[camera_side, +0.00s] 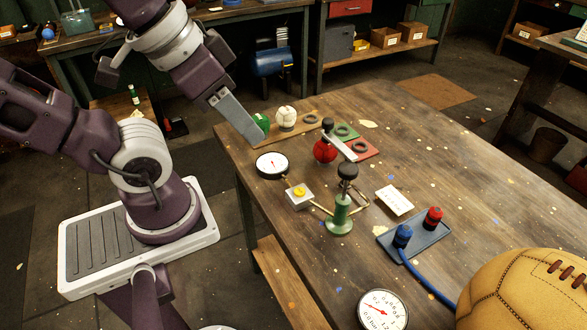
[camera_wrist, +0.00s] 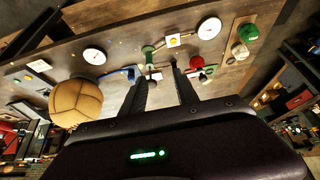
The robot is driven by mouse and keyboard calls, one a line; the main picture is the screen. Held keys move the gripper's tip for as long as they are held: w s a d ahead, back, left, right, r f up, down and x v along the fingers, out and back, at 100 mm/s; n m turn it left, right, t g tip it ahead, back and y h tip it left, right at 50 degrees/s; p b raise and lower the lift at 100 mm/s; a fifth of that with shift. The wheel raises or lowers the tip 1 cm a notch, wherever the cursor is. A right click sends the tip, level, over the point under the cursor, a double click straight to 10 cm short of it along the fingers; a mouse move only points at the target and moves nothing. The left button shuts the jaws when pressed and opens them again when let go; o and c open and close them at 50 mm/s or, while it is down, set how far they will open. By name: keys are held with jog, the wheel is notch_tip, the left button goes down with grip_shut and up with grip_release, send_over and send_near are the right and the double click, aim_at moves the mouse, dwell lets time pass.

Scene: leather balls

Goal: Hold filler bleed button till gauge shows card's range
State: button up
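A yellow button (camera_side: 299,192) sits on a small pale box on the bench; it also shows in the wrist view (camera_wrist: 173,41). A brass tube runs from the box to a green filler stand (camera_side: 340,216) with a black knob. A round white gauge (camera_side: 272,164) lies behind the button; its reading is too small to tell. A white card (camera_side: 394,201) lies right of the stand, its print unreadable. My gripper (camera_wrist: 160,72) is open and empty, its fingers apart. In the side view it hangs above the bench's left edge, behind the gauge and apart from the button.
A blue plate (camera_side: 426,243) carries blue and red knobs, with a blue hose. A second gauge (camera_side: 383,310) and a large tan leather ball (camera_side: 525,292) are at the front. The bench's right side is mostly clear.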

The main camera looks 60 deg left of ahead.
dwell(0.6)
jog(key=shift+w+a+f, duration=0.1)
jog(key=shift+w+f, duration=0.05)
jog(key=shift+w, duration=0.15)
jog(key=c, duration=0.6)
jog(key=w+f+g, duration=0.1)
jog(key=w, duration=0.1)
jog(key=w+a+f+g, duration=0.1)
jog(key=w+f, duration=0.1)
jog(key=w+a+f+y, duration=0.1)
jog(key=w, duration=0.1)
jog(key=shift+w+a+f+g, duration=0.2)
jog(key=shift+w+f+g, duration=0.1)
jog(key=shift+g, duration=0.1)
grip_shut()
jog(key=shift+w+a+f+g+h, duration=0.15)
jog(key=shift+w+a+f+g, duration=0.55)
jog(key=shift+f, duration=2.15)
jog(key=shift+w+a+f+g+h, duration=0.2)
jog(key=shift+w+f, duration=0.95)
jog(key=shift+f, duration=1.65)
jog(key=shift+w+a+f+g+h, duration=0.15)
jog(key=shift+w+a+f+g, duration=0.55)
jog(key=shift+f, duration=2.15)
jog(key=shift+w+d+f, duration=0.15)
jog(key=shift+w+d, duration=0.1)
jog(key=shift+d, duration=0.1)
